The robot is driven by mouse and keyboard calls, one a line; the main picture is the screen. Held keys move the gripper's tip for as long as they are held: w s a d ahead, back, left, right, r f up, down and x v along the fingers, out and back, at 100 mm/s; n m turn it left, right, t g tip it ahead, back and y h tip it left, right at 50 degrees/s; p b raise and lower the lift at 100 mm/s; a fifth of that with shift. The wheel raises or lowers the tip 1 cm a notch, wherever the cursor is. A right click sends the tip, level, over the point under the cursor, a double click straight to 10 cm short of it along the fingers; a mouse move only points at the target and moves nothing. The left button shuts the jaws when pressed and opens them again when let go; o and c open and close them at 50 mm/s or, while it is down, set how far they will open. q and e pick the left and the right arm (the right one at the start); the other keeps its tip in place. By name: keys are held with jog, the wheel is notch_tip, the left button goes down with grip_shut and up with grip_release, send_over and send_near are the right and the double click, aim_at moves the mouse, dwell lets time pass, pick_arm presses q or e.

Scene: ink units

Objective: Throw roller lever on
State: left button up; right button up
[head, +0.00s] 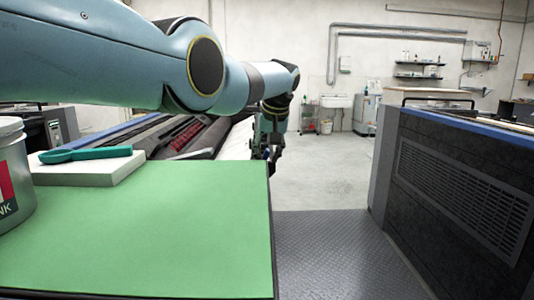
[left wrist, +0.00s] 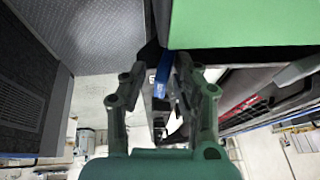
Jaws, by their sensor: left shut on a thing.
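My left arm reaches in from the left in the head view, and its gripper (head: 271,158) points down just past the far right corner of the green-topped surface. In the left wrist view my left gripper (left wrist: 160,72) has its fingers on either side of a blue-ended lever (left wrist: 163,70), which I take to be the roller lever. The gripper is shut on it, beside the edge of the green top. In the head view the lever is hidden behind the gripper and the green top. How far the lever is turned cannot be told. My right gripper is not in view.
The green top (head: 150,230) fills the lower left, with an ink can (head: 18,190) and a teal tool (head: 88,154) on a white block (head: 85,172). A dark machine unit (head: 460,180) stands at right. The metal-plate walkway (head: 340,250) between is clear.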

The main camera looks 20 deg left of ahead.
pick_arm(q)
jog(key=shift+d+r, duration=0.15)
jog(key=shift+d, duration=0.1)
jog(key=v, duration=1.1)
jog(key=shift+s+r, duration=0.15)
jog(key=shift+r, duration=0.2)
jog(key=shift+a, duration=0.15)
